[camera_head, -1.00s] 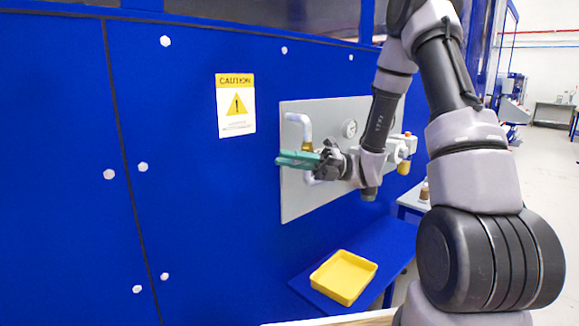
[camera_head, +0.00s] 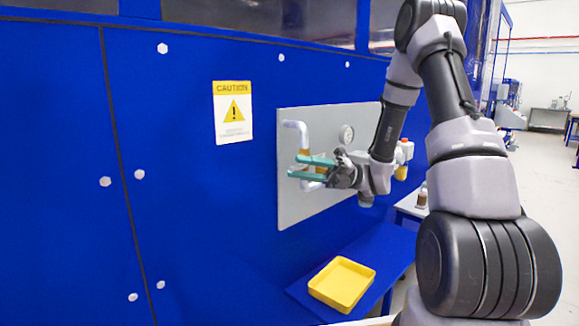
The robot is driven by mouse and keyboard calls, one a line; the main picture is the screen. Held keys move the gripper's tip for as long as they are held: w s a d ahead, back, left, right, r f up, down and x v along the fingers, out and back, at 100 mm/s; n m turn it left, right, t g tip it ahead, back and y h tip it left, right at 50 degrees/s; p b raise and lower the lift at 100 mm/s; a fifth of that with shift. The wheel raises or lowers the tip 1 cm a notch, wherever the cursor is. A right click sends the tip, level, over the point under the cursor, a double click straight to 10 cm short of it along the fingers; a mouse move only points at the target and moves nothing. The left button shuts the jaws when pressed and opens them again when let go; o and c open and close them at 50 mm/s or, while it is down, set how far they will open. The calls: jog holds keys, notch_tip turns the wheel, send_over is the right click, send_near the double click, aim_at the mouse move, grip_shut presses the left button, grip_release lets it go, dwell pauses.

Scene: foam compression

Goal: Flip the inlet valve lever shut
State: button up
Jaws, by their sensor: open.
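My gripper (camera_head: 298,167) is open, its two teal fingers pointing left in front of the grey panel. Behind the fingers is the inlet pipe, a white bent pipe (camera_head: 301,131) with a brass-coloured valve part (camera_head: 304,152) on it. The fingers and the gripper body cover much of this valve. I cannot make out the lever or tell whether a finger touches it.
The grey panel (camera_head: 290,212) is fixed to a blue wall and carries a round gauge (camera_head: 346,134). A caution sign (camera_head: 233,112) is at its left. Below, a blue table (camera_head: 384,252) holds a yellow tray (camera_head: 366,269). The space before the wall at left is clear.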

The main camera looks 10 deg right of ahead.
jog(key=v, duration=0.6)
jog(key=shift+d, duration=0.35)
jog(key=s+r+n+h, duration=0.3)
jog(key=s+n+h, duration=0.8)
jog(key=n+h, duration=0.15)
jog(key=s+d+r+n+t+h, duration=0.1)
jog(key=d+r+n+t+h, duration=0.4)
jog(key=r+n+t, duration=0.5)
jog(key=shift+s+d+n+t+h, duration=0.25)
jog(key=shift+d+n+t+h, duration=0.15)
jog(key=shift+t, duration=0.7)
